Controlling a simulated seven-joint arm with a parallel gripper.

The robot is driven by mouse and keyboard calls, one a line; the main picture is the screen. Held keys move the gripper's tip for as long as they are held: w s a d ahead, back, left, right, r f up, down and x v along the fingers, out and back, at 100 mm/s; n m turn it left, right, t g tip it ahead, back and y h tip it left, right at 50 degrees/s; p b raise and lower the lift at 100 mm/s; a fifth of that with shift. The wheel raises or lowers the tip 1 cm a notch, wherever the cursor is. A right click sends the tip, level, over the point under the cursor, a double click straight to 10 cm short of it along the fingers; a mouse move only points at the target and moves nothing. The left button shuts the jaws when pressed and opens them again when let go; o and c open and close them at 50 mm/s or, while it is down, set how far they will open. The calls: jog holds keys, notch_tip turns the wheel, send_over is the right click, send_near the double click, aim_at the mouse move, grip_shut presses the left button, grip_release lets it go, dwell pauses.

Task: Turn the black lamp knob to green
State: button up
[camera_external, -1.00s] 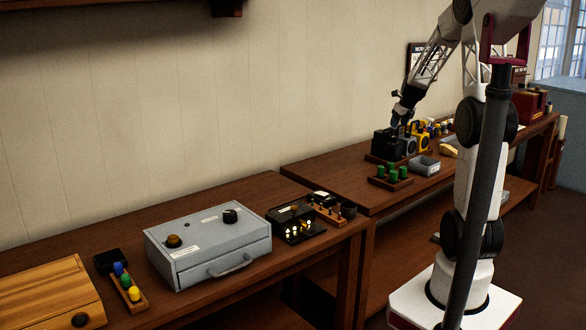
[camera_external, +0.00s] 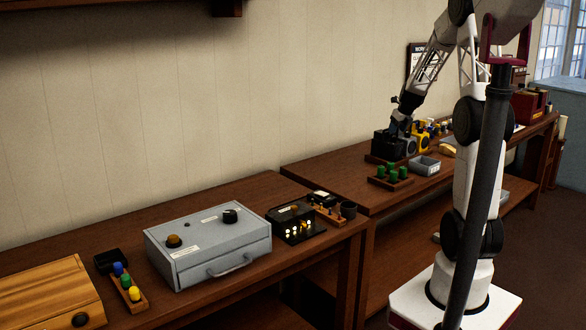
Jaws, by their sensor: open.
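The black lamp (camera_external: 384,147) stands at the left end of a row of boxy lamps on the far bench. Its knob is too small and too covered by my gripper to make out, so its setting does not show. My gripper (camera_external: 397,132) points down at the top of the black lamp, around or just above it. Its jaws are open, and I cannot tell whether they touch the lamp.
A grey lamp (camera_external: 410,146) and a yellow lamp (camera_external: 423,142) stand close on the right. In front are a tray of green pegs (camera_external: 391,174) and a grey bin (camera_external: 425,165). A large grey box (camera_external: 208,245) sits on the near bench.

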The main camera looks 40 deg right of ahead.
aim_at(394, 137)
jog(key=shift+x, duration=2.3)
jog(key=c, duration=0.9)
jog(key=shift+c, duration=0.2)
jog(key=shift+n, duration=0.3)
jog(key=n+y, duration=0.2)
jog(key=n, duration=0.2)
jog(key=shift+d, duration=0.15)
jog(key=shift+n+g+y, duration=0.5)
jog(key=shift+n+y, duration=0.2)
jog(key=shift+n, duration=1.7)
